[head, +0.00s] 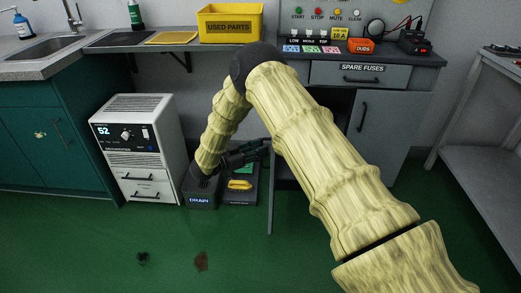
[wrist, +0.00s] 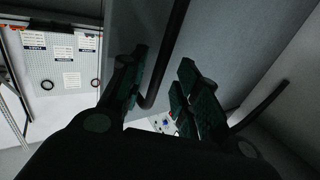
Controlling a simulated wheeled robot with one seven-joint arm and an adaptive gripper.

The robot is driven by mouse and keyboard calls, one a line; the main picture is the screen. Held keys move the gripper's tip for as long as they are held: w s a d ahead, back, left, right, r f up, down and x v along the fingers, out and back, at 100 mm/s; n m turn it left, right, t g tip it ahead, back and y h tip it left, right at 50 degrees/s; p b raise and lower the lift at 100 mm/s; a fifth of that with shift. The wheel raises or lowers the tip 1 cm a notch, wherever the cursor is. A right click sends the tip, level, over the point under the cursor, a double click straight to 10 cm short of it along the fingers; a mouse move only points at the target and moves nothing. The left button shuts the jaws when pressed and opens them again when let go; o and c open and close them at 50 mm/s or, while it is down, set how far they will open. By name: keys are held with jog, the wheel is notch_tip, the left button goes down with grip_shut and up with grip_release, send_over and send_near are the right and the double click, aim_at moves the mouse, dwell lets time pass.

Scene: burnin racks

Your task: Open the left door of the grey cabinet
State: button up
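The grey cabinet (head: 385,135) stands under the counter, its right door shut with a dark bar handle (head: 363,117). Its left door (head: 271,195) shows nearly edge-on in the head view, swung out towards me; my arm hides much of the opening. My gripper (head: 258,152) is at the left side of that door. In the wrist view, my gripper (wrist: 163,62) has its fingers apart, with a black bar handle (wrist: 172,50) between them in the picture. A grey panel (wrist: 230,45) lies behind it. I cannot tell whether a finger touches the handle.
A white unit (head: 135,150) stands left of the gripper. A drain box (head: 200,198) and a dark tray with a yellow item (head: 240,184) are on the floor below it. The spare fuses drawer (head: 360,75) is shut.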

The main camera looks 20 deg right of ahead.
jog(key=s+a, duration=0.1)
jog(key=a, duration=1)
jog(key=shift+a, duration=0.15)
jog(key=shift+f, duration=0.1)
jog(key=s+d+f+n+t+y, duration=0.25)
jog(key=f+n+t+y, duration=0.2)
jog(key=f, duration=0.35)
jog(key=s+d+f+n+t+y, duration=0.1)
jog(key=s+f+n+t+y, duration=0.35)
jog(key=f, duration=0.45)
jog(key=s+a+f+n+g+y, duration=0.1)
jog(key=s+f+n+g+y, duration=0.3)
jog(key=s, duration=0.9)
jog(key=s+a+f+n+g+y, duration=0.1)
jog(key=s+a+f+n+y, duration=0.15)
jog(key=s+f, duration=0.7)
jog(key=s+r+n+g+y, duration=0.1)
jog(key=s+r+g, duration=0.2)
jog(key=s, duration=0.7)
jog(key=s+r+g+y, duration=0.2)
jog(key=s+r, duration=0.1)
jog(key=s, duration=0.8)
notch_tip(320, 180, up, 22)
jog(key=p, duration=2.3)
jog(key=shift+w, duration=0.3)
